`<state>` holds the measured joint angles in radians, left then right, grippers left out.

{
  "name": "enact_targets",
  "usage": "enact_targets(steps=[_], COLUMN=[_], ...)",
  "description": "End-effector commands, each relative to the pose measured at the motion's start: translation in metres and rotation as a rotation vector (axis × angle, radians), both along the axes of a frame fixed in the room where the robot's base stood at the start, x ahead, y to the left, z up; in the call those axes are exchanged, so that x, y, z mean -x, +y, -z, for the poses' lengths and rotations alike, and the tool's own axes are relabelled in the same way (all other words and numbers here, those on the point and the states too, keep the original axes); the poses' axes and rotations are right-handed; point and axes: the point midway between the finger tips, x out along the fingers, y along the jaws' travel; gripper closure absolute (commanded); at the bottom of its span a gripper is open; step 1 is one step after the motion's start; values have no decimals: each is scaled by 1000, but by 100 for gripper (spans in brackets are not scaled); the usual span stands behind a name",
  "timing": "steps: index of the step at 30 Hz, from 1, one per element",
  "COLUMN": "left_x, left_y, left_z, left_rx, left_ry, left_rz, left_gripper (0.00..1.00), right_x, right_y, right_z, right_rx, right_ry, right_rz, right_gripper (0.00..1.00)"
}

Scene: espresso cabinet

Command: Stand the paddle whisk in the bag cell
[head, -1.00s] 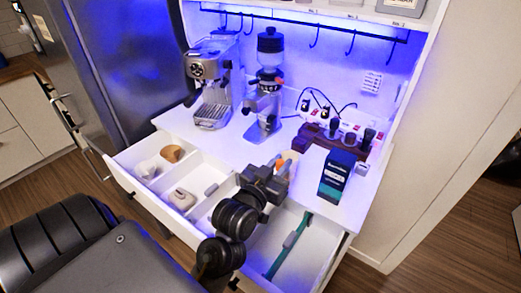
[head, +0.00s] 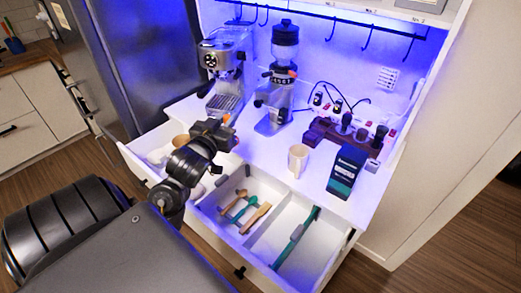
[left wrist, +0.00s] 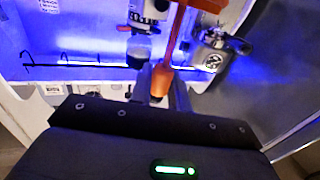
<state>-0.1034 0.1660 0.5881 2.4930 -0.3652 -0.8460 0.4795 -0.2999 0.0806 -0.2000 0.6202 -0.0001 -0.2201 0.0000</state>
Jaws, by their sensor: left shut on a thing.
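My left gripper (head: 222,132) is shut on the orange paddle whisk (left wrist: 174,42), which stands out between its fingers in the left wrist view. In the head view only a small orange bit of the whisk (head: 228,119) shows above the gripper. The gripper is over the back left part of the open drawer (head: 232,232), near the counter edge below the espresso machine. The drawer is split into cells; I cannot tell which is the bag cell. A dark coffee bag (head: 346,172) stands on the counter at the right. My right gripper is out of view.
One drawer cell holds wooden and teal utensils (head: 255,217); the right cell holds a long teal tool (head: 293,240). A brown cup (head: 181,142) sits in the left cell. A cream mug (head: 298,160), grinder (head: 278,85) and espresso machine (head: 226,75) stand on the counter.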

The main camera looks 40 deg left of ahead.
Motion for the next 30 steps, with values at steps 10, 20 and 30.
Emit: enact_targets(steps=[10, 20, 30], left_x=[-60, -120, -131], left_y=[-2, -4, -3], left_z=[25, 74, 89], left_rx=[13, 3, 1], left_ry=[-3, 1, 0], left_rz=[2, 2, 1], left_gripper=[100, 100, 100], right_x=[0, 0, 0], right_y=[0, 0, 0], right_z=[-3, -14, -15], right_rx=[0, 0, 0], right_ry=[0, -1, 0], right_rz=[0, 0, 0], right_gripper=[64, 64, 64])
